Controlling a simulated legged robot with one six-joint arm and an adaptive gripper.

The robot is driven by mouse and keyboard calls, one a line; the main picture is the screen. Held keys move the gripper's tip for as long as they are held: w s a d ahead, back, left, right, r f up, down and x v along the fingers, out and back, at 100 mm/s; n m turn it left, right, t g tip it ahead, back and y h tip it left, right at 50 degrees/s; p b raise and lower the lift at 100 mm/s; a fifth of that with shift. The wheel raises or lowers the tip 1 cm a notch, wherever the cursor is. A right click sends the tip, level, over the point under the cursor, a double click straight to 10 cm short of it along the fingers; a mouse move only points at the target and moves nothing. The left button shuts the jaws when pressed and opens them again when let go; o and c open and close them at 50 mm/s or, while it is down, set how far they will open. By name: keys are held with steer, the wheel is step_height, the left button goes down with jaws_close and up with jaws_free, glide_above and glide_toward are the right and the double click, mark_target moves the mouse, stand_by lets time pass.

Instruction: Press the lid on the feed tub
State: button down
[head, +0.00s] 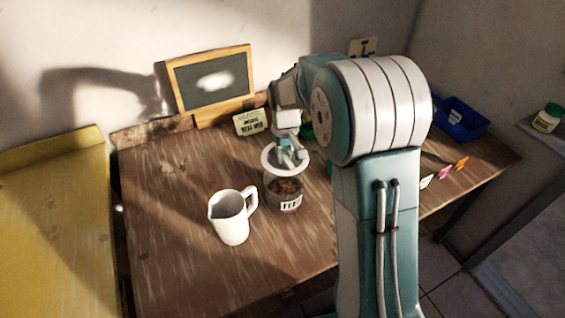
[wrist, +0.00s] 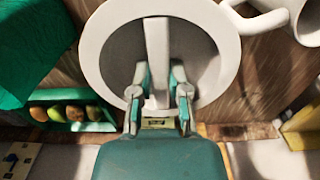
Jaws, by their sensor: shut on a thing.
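The feed tub (head: 286,200) is a short round container with brown contents and a FEED label, standing upright on the wooden table. The white round lid (head: 266,160) is over the tub's top; I cannot tell if it touches the rim. The lid also fills the upper middle of the wrist view (wrist: 107,35), hiding the tub there. My gripper (head: 288,155) is shut on the lid's upright bar handle (wrist: 157,40), with one finger on each side of it in the wrist view (wrist: 157,88).
A white jug (head: 229,218) stands close to the tub's left. A framed chalkboard (head: 211,82) and a small sign (head: 251,122) are behind. A green crate (wrist: 100,126) holds several fruits. A blue bin (head: 460,120) is at right. The table's front left is clear.

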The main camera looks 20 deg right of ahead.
steer(key=shift+a+f, duration=0.2)
steer(key=shift+f, duration=2.95)
steer(key=shift+s+d+f, duration=0.1)
steer(key=c, duration=0.5)
jaws_free()
steer(key=shift+c, duration=0.2)
steer(key=o, duration=0.5)
